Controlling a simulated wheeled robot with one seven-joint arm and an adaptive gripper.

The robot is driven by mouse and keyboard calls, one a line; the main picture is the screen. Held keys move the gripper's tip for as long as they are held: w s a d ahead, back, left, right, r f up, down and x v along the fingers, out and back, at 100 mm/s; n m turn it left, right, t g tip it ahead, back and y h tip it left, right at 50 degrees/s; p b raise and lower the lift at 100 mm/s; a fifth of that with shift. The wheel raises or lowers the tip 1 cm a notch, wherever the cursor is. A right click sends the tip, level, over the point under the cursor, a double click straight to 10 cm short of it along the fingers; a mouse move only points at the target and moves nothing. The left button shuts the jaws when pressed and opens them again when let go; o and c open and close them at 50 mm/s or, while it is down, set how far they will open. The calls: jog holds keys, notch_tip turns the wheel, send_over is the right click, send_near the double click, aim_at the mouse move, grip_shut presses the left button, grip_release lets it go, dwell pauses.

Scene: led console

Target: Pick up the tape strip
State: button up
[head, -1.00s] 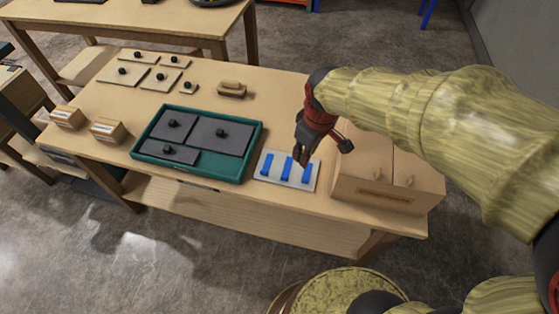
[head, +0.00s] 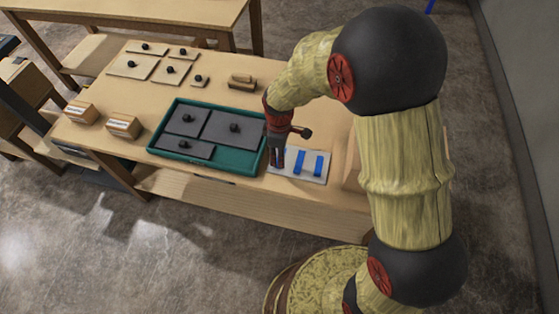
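A pale card (head: 309,178) lies flat near the front edge of the table, right of the green tray. Two blue tape strips show on it, a middle one (head: 300,161) and a right one (head: 318,164). My gripper (head: 277,160) points down over the card's left end and hides that area, where a third strip lay before. I cannot tell whether the fingers touch a strip, or how far apart they are.
The green tray (head: 214,164) holds dark knobbed panels, close to my gripper's left. Pale knobbed panels (head: 133,66) and a wooden block (head: 241,82) lie farther back. Two small boxes (head: 123,126) stand at left. My arm mostly hides a wooden box (head: 350,168) at right.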

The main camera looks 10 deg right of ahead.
jog(key=f, duration=0.2)
jog(key=f+b, duration=0.1)
jog(key=f, duration=0.1)
jog(key=shift+s+d, duration=0.15)
jog(key=shift+s, duration=0.15)
jog(key=shift+c, duration=1.2)
jog(key=c, duration=0.4)
grip_shut()
